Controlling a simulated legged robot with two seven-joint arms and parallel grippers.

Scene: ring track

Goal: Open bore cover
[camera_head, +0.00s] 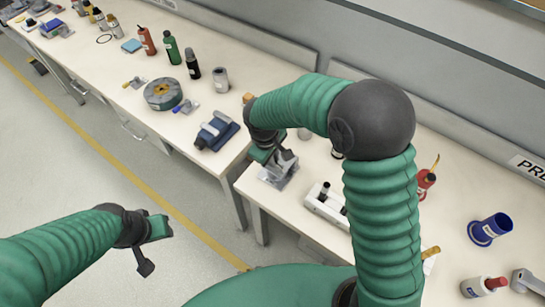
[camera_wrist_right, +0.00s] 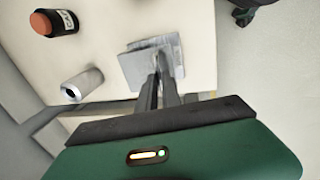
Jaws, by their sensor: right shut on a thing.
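A grey metal fixture (camera_head: 279,177) stands near the left edge of the right-hand bench and looks like the part with the bore cover. My right gripper (camera_head: 283,157) reaches down to it. In the right wrist view, the fingers (camera_wrist_right: 163,75) are close together at the grey plate (camera_wrist_right: 140,68) and shut on a part of the fixture. The fingers hide the gripped part, so I cannot tell how far the cover is turned. My left gripper (camera_head: 159,230) hangs over the floor at the lower left, apart from the benches; its jaw opening is unclear.
A blue vise-like tool (camera_head: 216,131) and a round grey part (camera_head: 163,94) lie on the left bench. A blue cup (camera_head: 490,229) stands at right. In the wrist view, an orange-capped bottle (camera_wrist_right: 55,22) and grey cylinder (camera_wrist_right: 82,85) are left.

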